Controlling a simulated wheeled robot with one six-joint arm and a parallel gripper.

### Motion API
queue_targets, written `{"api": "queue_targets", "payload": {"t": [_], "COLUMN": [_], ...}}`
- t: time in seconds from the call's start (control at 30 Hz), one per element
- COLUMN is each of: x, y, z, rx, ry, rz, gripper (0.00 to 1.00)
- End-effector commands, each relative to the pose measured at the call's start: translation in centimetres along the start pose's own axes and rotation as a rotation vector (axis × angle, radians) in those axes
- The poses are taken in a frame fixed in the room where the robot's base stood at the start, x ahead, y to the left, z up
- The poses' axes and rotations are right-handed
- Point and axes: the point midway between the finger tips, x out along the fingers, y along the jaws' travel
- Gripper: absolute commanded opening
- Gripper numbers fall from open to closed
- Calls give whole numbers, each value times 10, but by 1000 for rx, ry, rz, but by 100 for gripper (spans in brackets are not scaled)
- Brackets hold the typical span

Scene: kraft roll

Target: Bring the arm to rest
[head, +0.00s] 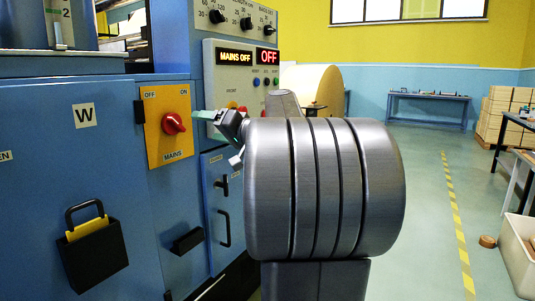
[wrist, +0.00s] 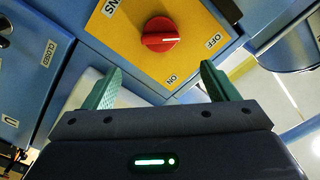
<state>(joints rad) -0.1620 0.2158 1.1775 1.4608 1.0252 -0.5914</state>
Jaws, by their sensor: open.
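My gripper (head: 207,117) is in front of the blue machine, just right of the yellow mains panel (head: 152,141) in the head view. In the wrist view its two green fingers stand apart with nothing between them (wrist: 160,74). The red mains knob (head: 174,123) also shows in the wrist view (wrist: 160,34), beyond the fingertips and apart from them. Its white mark points towards the OFF label. The machine's display (head: 235,57) reads "MAINS OFF" and "OFF". My large grey arm link covers the middle of the head view and hides part of the machine front.
A black box with a padlock-like handle (head: 92,246) and a black handle (head: 187,241) stick out from the machine front. A large kraft roll (head: 312,84) is behind my arm. A pale bin (head: 518,255) stands at right.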

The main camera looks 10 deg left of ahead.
Motion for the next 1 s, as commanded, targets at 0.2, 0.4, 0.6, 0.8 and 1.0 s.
{"api": "queue_targets", "payload": {"t": [0.2, 0.4, 0.6, 0.8, 1.0], "x": [41, 81, 111, 126, 126], "y": [0, 0, -1, -1, -1], "z": [2, 2, 1, 0, 0], "rx": [0, -1, -2, 0, 3], "ry": [-5, -4, -2, 0, 0], "rz": [-4, -4, -2, -2, -1], "gripper": [80, 80, 80, 80, 80]}}
